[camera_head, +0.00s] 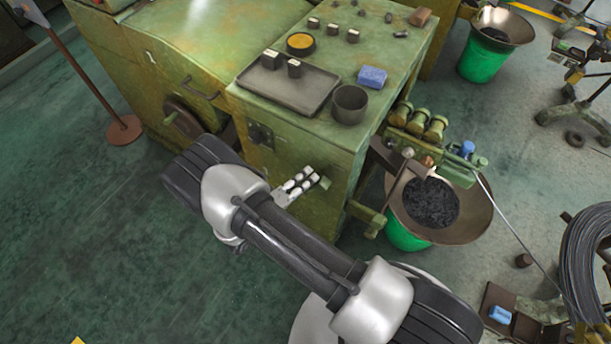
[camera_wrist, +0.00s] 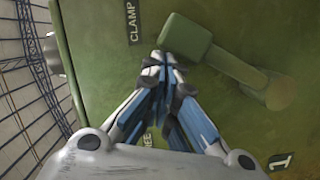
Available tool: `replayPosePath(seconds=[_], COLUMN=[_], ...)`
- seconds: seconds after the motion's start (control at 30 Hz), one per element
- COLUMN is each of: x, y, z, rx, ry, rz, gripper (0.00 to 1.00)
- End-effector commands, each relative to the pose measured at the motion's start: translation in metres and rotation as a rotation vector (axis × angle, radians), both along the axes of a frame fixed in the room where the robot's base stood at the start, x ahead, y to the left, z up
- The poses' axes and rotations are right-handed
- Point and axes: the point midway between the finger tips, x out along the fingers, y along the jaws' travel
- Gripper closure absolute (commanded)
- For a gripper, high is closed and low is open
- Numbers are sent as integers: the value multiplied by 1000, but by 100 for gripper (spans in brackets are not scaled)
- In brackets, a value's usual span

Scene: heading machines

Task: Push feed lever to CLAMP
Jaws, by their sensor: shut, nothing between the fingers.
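The feed lever (camera_wrist: 228,62) is green, with a block-like knob at its upper left end and a round pivot at its lower right, on a green machine face. A CLAMP label (camera_wrist: 131,22) is on that face, left of the knob. My gripper (camera_wrist: 164,60) is shut and empty. Its fingertips are right at the knob's lower left edge in the wrist view; I cannot tell whether they touch it. My fingers partly hide a second label (camera_wrist: 148,140). In the head view my arm crosses in front of the green machine (camera_head: 300,145).
A grey tray (camera_head: 287,85), a dark cup (camera_head: 349,104) and a blue block (camera_head: 372,77) are on the machine top. A wide metal funnel (camera_head: 478,212) over a green bucket stands to the right. The floor at left is mostly clear.

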Motion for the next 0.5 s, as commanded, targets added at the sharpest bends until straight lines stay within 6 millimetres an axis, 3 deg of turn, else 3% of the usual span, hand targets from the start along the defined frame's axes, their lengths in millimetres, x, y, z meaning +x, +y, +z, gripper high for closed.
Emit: replayPosePath(seconds=[0.33,0.5], x=[-2,5], y=[-3,8], z=[-1,6], rx=[-4,0], ry=[5,1], rz=[-8,-9], gripper=[100,100])
